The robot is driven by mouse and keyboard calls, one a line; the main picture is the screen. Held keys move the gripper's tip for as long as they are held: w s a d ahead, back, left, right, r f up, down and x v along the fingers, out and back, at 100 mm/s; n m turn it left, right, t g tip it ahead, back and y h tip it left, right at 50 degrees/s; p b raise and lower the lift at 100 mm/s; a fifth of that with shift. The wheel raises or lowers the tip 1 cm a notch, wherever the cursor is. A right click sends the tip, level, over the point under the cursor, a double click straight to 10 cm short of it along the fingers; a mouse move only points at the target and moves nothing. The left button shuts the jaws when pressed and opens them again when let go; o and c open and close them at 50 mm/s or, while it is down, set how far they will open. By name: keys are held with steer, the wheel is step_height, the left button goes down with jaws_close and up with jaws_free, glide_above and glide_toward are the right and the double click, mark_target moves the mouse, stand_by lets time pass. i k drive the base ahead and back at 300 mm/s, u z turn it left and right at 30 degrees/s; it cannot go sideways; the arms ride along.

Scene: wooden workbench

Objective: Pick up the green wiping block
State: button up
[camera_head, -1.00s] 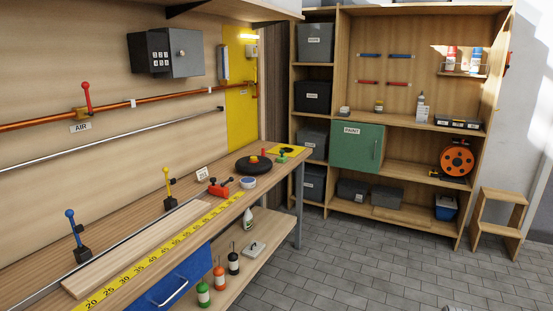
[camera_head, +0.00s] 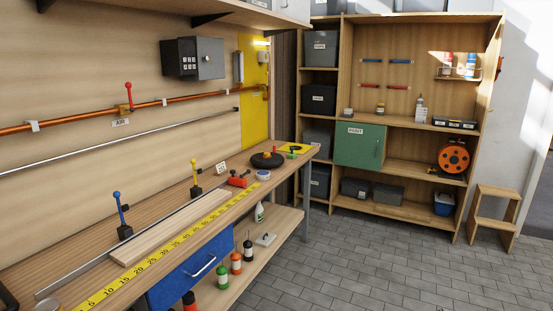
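A small green item (camera_head: 295,148) lies at the far end of the wooden workbench (camera_head: 250,198), on or beside a yellow pad (camera_head: 307,151). It may be the green wiping block, but it is too small here to be sure. A black round disc (camera_head: 267,160) with a small coloured top sits just left of it. My gripper is not in view.
A red tool (camera_head: 238,180) and a white-and-blue roll (camera_head: 263,175) lie on the bench. Blue (camera_head: 121,212) and yellow (camera_head: 195,180) levers stand along its back. The tiled floor (camera_head: 350,260) at right is clear.

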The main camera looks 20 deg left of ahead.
mark_target(292, 156)
steer(key=u, duration=0.05)
steer(key=k, duration=0.65)
steer(key=u, duration=0.65)
steer(key=i, duration=1)
steer(key=u, duration=0.05)
